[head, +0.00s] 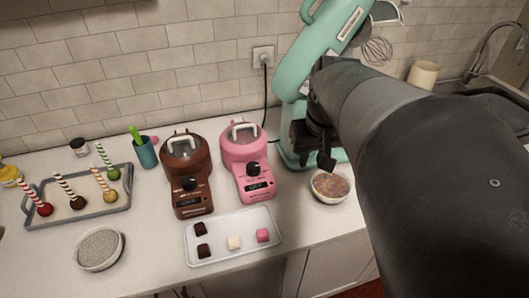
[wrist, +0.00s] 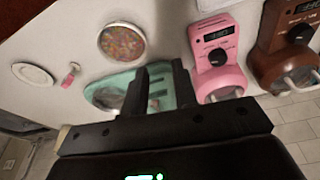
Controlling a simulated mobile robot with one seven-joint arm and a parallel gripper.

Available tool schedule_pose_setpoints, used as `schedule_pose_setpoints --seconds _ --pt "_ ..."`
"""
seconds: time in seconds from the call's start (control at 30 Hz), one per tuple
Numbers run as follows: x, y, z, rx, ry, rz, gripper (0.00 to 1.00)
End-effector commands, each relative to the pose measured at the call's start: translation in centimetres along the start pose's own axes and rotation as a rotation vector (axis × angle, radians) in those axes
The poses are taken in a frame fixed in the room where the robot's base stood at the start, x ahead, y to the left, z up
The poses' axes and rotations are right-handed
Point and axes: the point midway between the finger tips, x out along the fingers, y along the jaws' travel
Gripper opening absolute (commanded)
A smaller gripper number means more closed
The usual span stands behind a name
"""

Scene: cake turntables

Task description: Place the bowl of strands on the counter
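The bowl of multicoloured strands (head: 331,187) stands upright on the counter (head: 300,232), in front of the teal mixer and right of the pink melter. It also shows in the wrist view (wrist: 122,42), at upper left. My gripper (head: 319,153) is just above and behind the bowl in the head view, partly hidden by my arm. In the wrist view, the two fingers of my gripper (wrist: 160,72) stand apart with an empty gap between them. They are clear of the bowl.
The teal mixer (head: 327,38) stands close behind my gripper. The pink melter (head: 246,150) and brown melter (head: 187,165) are to the left. A white tray of small blocks (head: 222,254), a grey cake-pop tray (head: 77,219) and a bowl of pale beads (head: 98,247) occupy the counter's front left.

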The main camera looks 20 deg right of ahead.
Motion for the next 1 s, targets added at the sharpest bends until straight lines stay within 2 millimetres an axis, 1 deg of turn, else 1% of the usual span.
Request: schedule_pose_setpoints --seconds 0.03,0.1,0.2,0.33,0.4,0.53,1.0 --pt "-0.6 -1.8 1.0 -0.027 0.04 0.004 0.26" --pt "-1.0 -3.5 2.4 -0.049 0.088 0.006 0.26" --pt "-1.5 -5.6 4.3 -0.074 0.155 -0.005 0.26" --pt "-1.7 -7.4 6.3 -0.098 0.222 -0.028 0.26" --pt "-1.7 -7.9 7.0 -0.106 0.245 -0.04 0.26" --pt "-1.7 -8.4 7.7 -0.112 0.268 -0.052 0.26" --pt "-1.7 -8.5 7.7 -0.111 0.27 -0.053 0.26"
